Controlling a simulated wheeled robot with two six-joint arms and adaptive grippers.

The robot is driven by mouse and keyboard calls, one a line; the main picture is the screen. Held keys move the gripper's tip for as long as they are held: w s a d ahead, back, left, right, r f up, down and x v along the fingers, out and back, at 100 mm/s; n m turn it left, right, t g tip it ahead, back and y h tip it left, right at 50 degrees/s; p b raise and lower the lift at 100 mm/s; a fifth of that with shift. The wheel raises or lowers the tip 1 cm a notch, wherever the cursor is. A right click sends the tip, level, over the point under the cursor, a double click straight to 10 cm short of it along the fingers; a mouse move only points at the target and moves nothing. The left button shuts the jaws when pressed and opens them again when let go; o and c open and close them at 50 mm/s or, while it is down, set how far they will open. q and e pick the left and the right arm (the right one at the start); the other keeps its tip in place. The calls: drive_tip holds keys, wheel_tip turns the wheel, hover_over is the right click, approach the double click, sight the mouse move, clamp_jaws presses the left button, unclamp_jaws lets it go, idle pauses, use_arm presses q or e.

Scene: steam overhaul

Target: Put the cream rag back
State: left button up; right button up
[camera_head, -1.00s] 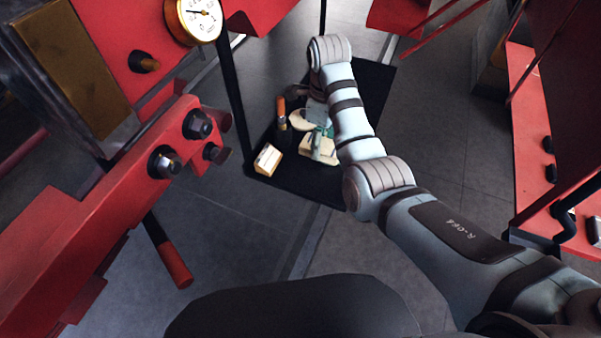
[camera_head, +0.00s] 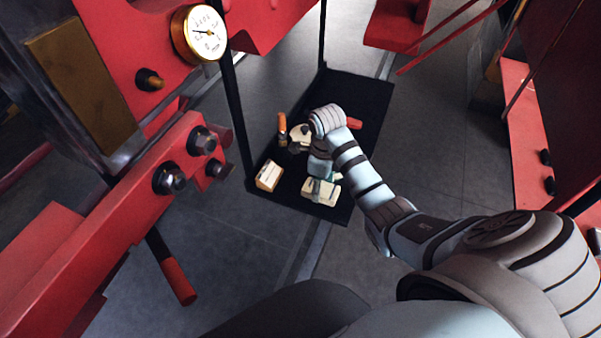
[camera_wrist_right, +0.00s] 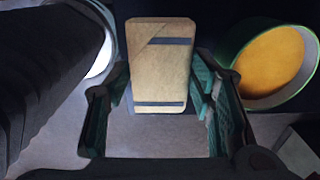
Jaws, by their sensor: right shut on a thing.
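The cream rag is a folded pale block with dark stripes. It fills the middle of the right wrist view (camera_wrist_right: 160,65), between the green-padded fingers. In the head view the pale piece (camera_head: 319,191) shows under my right gripper (camera_head: 321,178), over the near end of the black tray (camera_head: 335,212). My right gripper is shut on the rag, with a finger at each side in the wrist view (camera_wrist_right: 160,90). I cannot tell whether the rag touches the tray. My left gripper is out of view.
A cream box (camera_head: 268,176), an orange-handled tool (camera_head: 282,127) and a round pale thing (camera_head: 299,139) stand on the tray beside my gripper. A green-rimmed cup with orange contents (camera_wrist_right: 270,65) is at the right in the wrist view. Red machinery (camera_head: 110,235) flanks the left.

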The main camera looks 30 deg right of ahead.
wheel_tip(320, 180, down, 2)
drive_tip(key=shift+f, duration=0.1)
drive_tip(key=o, duration=1.1)
drive_tip(key=shift+o, duration=0.2)
